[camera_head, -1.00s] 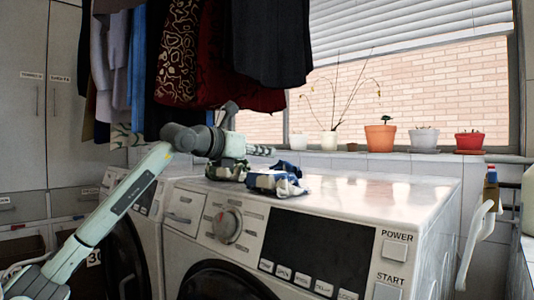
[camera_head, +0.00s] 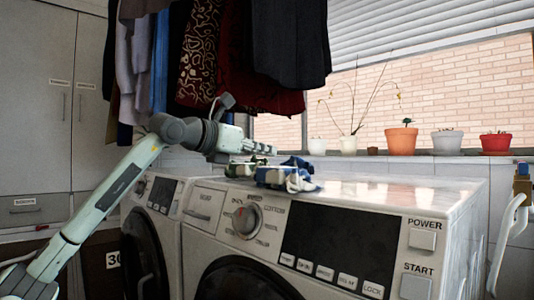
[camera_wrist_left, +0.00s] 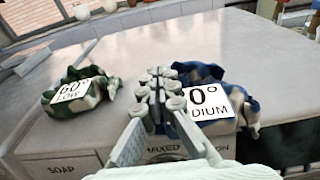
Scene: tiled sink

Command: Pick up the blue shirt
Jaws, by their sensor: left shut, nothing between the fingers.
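The blue shirt (camera_head: 300,178) is a crumpled blue and white bundle on the white machine top. In the left wrist view the blue shirt (camera_wrist_left: 243,104) carries a white label reading "0° MEDIUM", its start hidden by my fingers. My left gripper (camera_head: 272,149) is shut and empty, above the machine top near the bundles. In the left wrist view my left gripper (camera_wrist_left: 160,78) overlaps the shirt's left side; I cannot tell whether it touches. A green camouflage bundle (camera_wrist_left: 60,98) labelled "60° LOW" lies to the left. My right gripper is not in view.
Dark clothes (camera_head: 265,60) hang above my left arm. Potted plants (camera_head: 401,140) line the windowsill behind. The machine top (camera_head: 400,190) is clear right of the blue shirt. A second machine (camera_head: 150,215) stands on the left.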

